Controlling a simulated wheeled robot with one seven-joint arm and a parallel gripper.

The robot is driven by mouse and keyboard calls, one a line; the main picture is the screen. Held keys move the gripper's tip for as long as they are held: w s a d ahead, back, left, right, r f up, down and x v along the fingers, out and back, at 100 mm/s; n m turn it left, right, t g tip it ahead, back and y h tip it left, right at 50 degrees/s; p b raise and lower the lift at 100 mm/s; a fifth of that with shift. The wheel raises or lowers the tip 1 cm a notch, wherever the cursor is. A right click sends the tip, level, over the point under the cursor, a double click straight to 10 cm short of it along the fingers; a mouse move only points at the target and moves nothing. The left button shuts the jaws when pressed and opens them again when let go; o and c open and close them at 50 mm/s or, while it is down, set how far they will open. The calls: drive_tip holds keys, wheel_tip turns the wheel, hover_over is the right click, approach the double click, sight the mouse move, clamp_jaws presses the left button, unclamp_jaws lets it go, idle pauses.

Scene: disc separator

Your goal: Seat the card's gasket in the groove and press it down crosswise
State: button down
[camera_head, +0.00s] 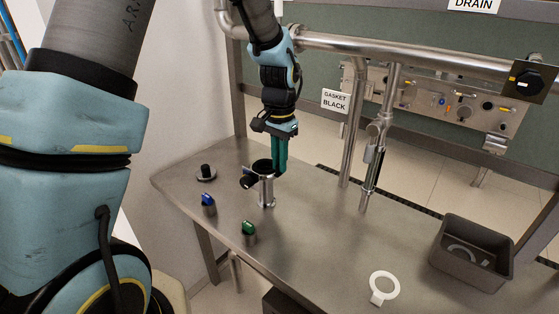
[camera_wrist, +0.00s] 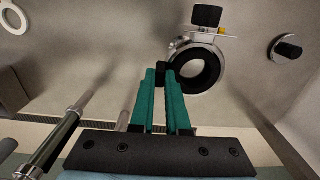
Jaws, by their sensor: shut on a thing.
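A card (camera_head: 335,101) on the frame reads "GASKET BLACK". The black gasket (camera_head: 262,166) is a ring with a small tab, at the top of an upright metal fitting (camera_head: 267,192). In the wrist view the black ring (camera_wrist: 218,66) lies over the fitting's round mouth, with bright metal showing at its edge. My gripper (camera_head: 281,170) points down at the ring's right side. Its green fingers (camera_wrist: 163,74) are shut on the tab. I cannot tell whether the ring sits fully in the groove, which is hidden. A white gasket (camera_head: 384,287) lies on the table.
A grey bin (camera_head: 472,253) with a grey ring inside stands at the right. A blue-topped part (camera_head: 208,204), a green-topped part (camera_head: 249,232) and a black-knobbed disc (camera_head: 206,173) stand near the fitting. A vertical pipe (camera_head: 377,150) rises to its right. The middle of the table is clear.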

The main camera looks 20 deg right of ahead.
drive_tip(key=shift+f, duration=0.2)
drive_tip(key=shift+f, duration=0.15)
drive_tip(key=c, duration=0.8)
unclamp_jaws()
wheel_tip(320, 180, up, 15)
drive_tip(key=s+a+f+n, duration=0.1)
drive_tip(key=a+f+n, duration=0.1)
drive_tip(key=a, duration=0.8)
drive_tip(key=s+a+f+n+t, duration=0.1)
drive_tip(key=a+f+n, duration=0.2)
drive_tip(key=a, duration=0.7)
drive_tip(key=s+a+f+n, duration=0.2)
drive_tip(key=a+n, duration=0.4)
drive_tip(key=a, duration=0.4)
drive_tip(key=shift+a+f+t+p, duration=0.1)
drive_tip(key=shift+f+t+p, duration=0.2)
drive_tip(key=shift+p, duration=0.05)
